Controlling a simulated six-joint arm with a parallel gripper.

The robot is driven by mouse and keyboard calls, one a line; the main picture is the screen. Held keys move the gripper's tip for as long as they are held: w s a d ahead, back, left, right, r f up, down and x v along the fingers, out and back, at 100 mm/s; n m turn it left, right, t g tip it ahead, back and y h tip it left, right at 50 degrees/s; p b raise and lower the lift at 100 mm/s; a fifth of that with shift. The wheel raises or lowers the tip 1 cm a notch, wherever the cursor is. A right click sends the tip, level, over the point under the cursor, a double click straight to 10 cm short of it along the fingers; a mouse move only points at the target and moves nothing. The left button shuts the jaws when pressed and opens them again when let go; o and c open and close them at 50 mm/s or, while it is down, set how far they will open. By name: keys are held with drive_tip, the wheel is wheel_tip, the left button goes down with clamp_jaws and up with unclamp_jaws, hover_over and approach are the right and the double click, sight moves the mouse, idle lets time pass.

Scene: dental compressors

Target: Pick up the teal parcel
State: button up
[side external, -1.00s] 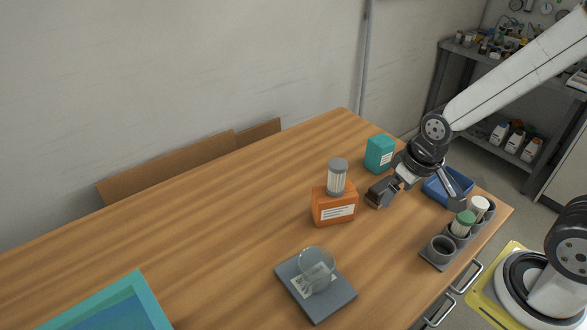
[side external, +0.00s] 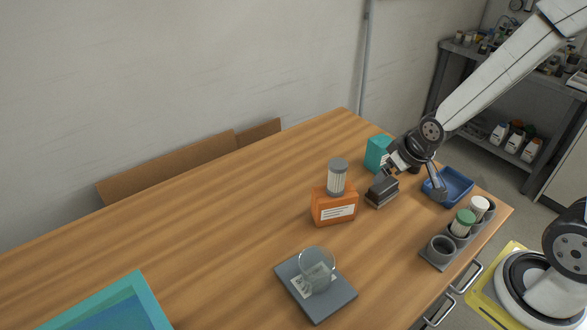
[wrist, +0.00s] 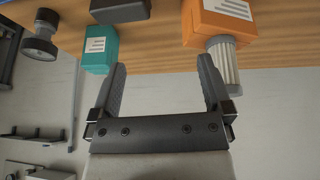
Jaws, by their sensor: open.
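The teal parcel (side external: 377,152) stands upright near the far edge of the wooden table, partly hidden by my gripper in the side view. In the wrist view the teal parcel (wrist: 99,50), with a white label, lies to the left of the left finger. My gripper (side external: 392,172) is tilted down close in front of the parcel in the side view; contact there cannot be told. In the wrist view my gripper (wrist: 162,72) is open, with nothing between its fingers.
A dark grey block (side external: 382,193) sits just below my gripper. An orange box (side external: 334,207) with a ribbed cylinder (side external: 337,176) on top stands to its left. A blue tray (side external: 452,187) and a grey holder (side external: 437,262) with jars are on the right. The table's left middle is clear.

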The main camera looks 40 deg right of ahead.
sight(384, 142)
drive_tip(key=w+d+t, duration=0.1)
drive_tip(key=d, duration=0.1)
drive_tip(key=w+d+f+t, duration=0.1)
drive_tip(key=w+d, duration=0.1)
drive_tip(key=w+d+f+t, duration=0.1)
drive_tip(key=w+d, duration=0.1)
drive_tip(key=d, duration=0.1)
drive_tip(key=shift+w+f+h, duration=0.15)
drive_tip(key=shift+h, duration=0.15)
drive_tip(key=d+t, duration=0.1)
drive_tip(key=d, duration=0.1)
drive_tip(key=w+d+f+t, duration=0.1)
drive_tip(key=d, duration=0.1)
drive_tip(key=w+d+f+t, duration=0.1)
drive_tip(key=d+t, duration=0.1)
drive_tip(key=shift+w+d+m, duration=0.15)
drive_tip(key=shift+d+m, duration=0.15)
drive_tip(key=shift+d, duration=0.05)
drive_tip(key=shift+d+f+t, duration=0.2)
drive_tip(key=shift+d+t, duration=0.5)
drive_tip(key=shift+d, duration=0.15)
drive_tip(key=shift+x, duration=1.25)
drive_tip(key=shift+w+f, duration=0.1)
drive_tip(key=shift+x, duration=2.45)
